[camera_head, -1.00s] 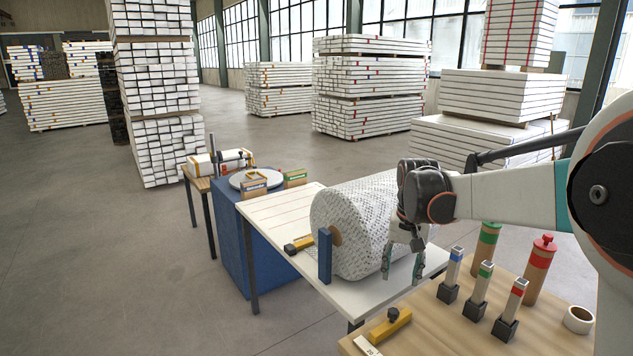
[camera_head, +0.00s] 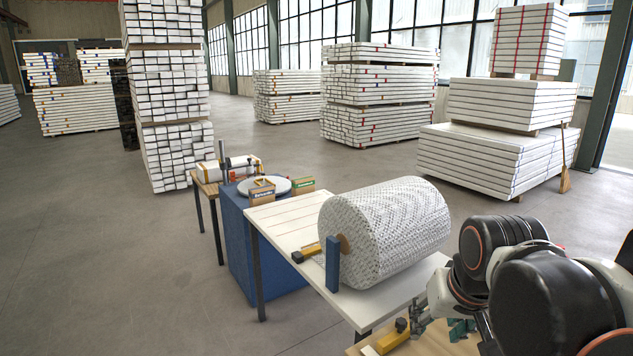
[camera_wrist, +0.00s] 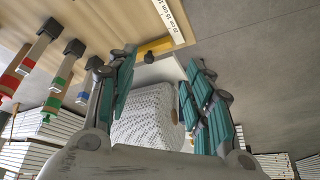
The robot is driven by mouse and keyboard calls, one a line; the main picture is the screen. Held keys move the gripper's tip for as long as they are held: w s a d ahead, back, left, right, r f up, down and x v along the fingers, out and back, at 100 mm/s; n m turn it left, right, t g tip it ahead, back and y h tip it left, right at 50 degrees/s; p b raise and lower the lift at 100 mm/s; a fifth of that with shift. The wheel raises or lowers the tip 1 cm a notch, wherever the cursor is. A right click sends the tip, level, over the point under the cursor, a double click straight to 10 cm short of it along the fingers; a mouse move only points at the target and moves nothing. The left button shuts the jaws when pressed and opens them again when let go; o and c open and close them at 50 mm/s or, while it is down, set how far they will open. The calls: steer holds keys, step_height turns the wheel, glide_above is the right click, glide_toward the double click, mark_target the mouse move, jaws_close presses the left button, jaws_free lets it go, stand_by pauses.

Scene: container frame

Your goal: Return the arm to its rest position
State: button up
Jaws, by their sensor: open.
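My gripper (camera_head: 438,326) is low at the right of the head view, partly covered by my folded arm links. Its teal fingers are spread, near the front edge of the wooden bench and in front of the white table. In the wrist view my gripper (camera_wrist: 158,72) is open with nothing between its fingers. The large white wrapped roll (camera_head: 385,232) lies on the white table, apart from the fingers; it also shows beyond them in the wrist view (camera_wrist: 146,118).
A yellow-handled tool (camera_head: 390,340) lies on the wooden bench close to my gripper. Sticks with red, green and blue bands (camera_wrist: 66,70) stand on the bench in the wrist view. A blue-draped stand (camera_head: 262,255) is left of the white table (camera_head: 280,228). Open floor lies further left.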

steer(key=s+f+n+t, duration=0.1)
steer(key=s+f+t, duration=0.1)
steer(key=s, duration=0.6)
steer(key=shift+a+f, duration=0.25)
steer(key=shift+f, duration=0.45)
steer(key=shift+s, duration=0.1)
